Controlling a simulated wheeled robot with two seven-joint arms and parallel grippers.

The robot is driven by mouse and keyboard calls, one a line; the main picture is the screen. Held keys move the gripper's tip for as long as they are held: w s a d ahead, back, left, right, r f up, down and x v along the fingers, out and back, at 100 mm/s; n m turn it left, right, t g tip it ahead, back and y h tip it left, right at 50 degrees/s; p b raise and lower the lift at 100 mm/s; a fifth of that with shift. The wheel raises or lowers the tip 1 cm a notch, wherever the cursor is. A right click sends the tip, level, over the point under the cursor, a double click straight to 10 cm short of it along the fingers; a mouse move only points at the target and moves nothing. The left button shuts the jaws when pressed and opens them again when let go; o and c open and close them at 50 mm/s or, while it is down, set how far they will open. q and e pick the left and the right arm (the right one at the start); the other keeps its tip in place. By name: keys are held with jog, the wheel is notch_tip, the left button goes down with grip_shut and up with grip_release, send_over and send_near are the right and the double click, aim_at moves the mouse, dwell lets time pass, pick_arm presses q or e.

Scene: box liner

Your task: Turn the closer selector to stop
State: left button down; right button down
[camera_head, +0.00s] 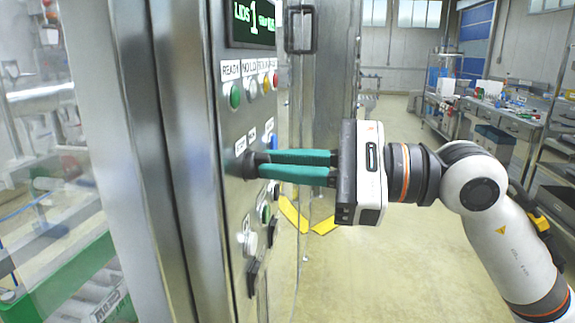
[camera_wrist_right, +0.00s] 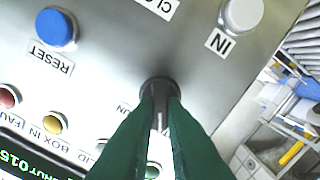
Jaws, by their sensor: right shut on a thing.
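The closer selector (camera_head: 246,165) is a dark round knob on the steel control panel, below a row of small white labels. My right gripper (camera_head: 258,164) comes in from the right with its green fingers pointing at the panel. Its fingertips are closed around the selector's handle. In the right wrist view the selector's dark collar (camera_wrist_right: 157,85) shows at the fingertips, and a thin grey strip of the handle shows between the fingers. The fingers partly cover the label beside it, leaving "UN" readable. I cannot tell which setting the handle points to. My left gripper is out of view.
Above the selector are indicator lamps (camera_head: 235,95) and a display (camera_head: 252,24). A blue reset button (camera_wrist_right: 56,28) and a white button (camera_wrist_right: 242,14) sit near the selector. More knobs (camera_head: 247,238) are below.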

jog(key=c, duration=1.5)
grip_release()
jog(key=b+v, duration=0.3)
jog(key=v, duration=0.9)
